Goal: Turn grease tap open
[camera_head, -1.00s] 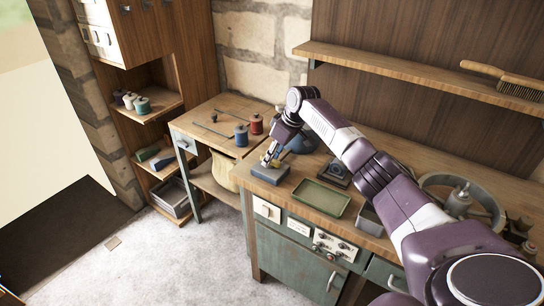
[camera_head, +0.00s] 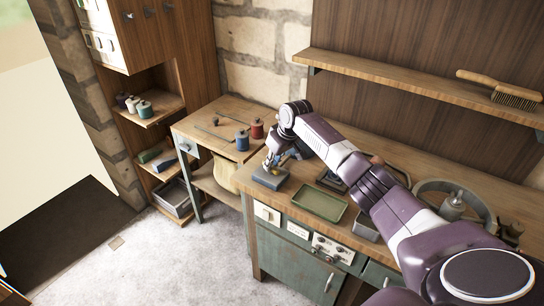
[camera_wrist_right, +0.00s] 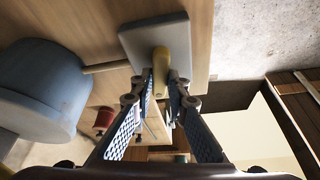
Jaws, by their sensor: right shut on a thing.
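The grease tap shows in the right wrist view as a small brass-coloured piece (camera_wrist_right: 161,60) standing on a grey square block (camera_wrist_right: 180,30). In the head view this blue-grey block (camera_head: 270,179) sits at the left end of the workbench, with the tap mostly hidden by my gripper. My right gripper (camera_head: 270,163) is at the tap, just above the block. In the wrist view its fingers (camera_wrist_right: 161,84) are closed around the brass piece. How far the tap is turned cannot be told. My left gripper is not in view.
A green tray (camera_head: 320,203) lies right of the block on the workbench (camera_head: 285,216). A large blue-grey drum (camera_wrist_right: 35,90) is close to my right gripper in the wrist view. Red (camera_head: 257,128) and blue (camera_head: 242,140) spools stand on the side table. A shelf (camera_head: 400,70) runs above the bench.

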